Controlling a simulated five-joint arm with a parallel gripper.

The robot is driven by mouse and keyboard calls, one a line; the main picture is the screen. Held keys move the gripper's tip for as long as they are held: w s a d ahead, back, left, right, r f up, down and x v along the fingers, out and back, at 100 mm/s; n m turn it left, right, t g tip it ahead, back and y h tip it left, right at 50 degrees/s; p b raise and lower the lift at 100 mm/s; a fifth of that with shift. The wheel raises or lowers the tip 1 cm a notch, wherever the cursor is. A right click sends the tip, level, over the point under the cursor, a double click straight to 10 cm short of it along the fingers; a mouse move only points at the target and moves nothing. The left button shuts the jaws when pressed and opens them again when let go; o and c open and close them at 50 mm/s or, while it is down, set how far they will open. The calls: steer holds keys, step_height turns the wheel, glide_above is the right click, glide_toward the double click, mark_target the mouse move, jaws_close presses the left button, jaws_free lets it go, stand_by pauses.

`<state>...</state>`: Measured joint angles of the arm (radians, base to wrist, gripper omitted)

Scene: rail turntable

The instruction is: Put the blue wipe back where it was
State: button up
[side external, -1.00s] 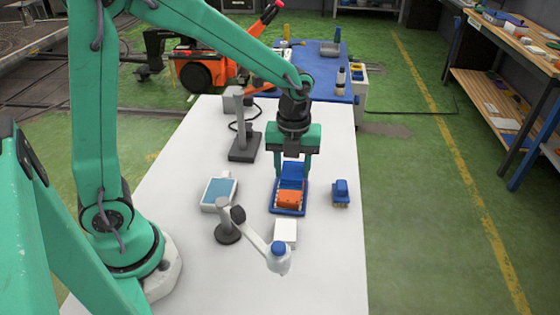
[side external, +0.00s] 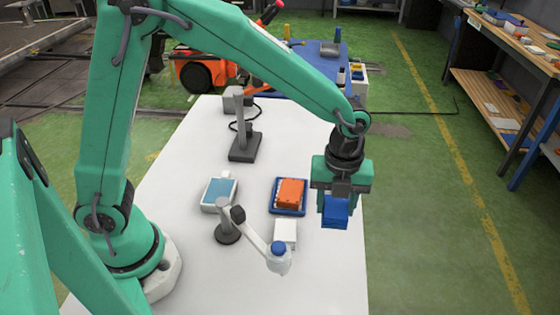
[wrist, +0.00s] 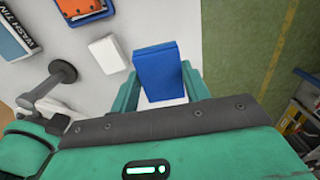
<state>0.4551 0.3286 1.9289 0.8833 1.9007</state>
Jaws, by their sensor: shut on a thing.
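The blue wipe (side external: 335,213) is a flat blue block held between the fingers of my gripper (side external: 336,198), over the right side of the white table. In the wrist view the blue wipe (wrist: 158,70) stands out between the two green fingers. My gripper is shut on it. An orange wipe (side external: 291,192) lies in a blue tray (side external: 274,208), to the left of my gripper. The orange wipe (wrist: 78,6) also shows at the top of the wrist view. I cannot tell whether the blue wipe touches the table.
A white block (side external: 285,231) is on the table in front of the tray. A tin with a blue top (side external: 219,192) stands to the left. A jointed stand with a blue-capped end (side external: 278,257) is near the front. The table's right edge is close to my gripper.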

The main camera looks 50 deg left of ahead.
mark_target(328, 243)
steer(key=shift+f, duration=4.9)
steer(key=shift+f, duration=0.15)
steer(key=o, duration=0.9)
steer(key=shift+o, duration=0.2)
steer(key=shift+r, duration=0.2)
step_height(328, 243, up, 11)
steer(key=shift+f, duration=0.15)
steer(key=shift+r, duration=0.65)
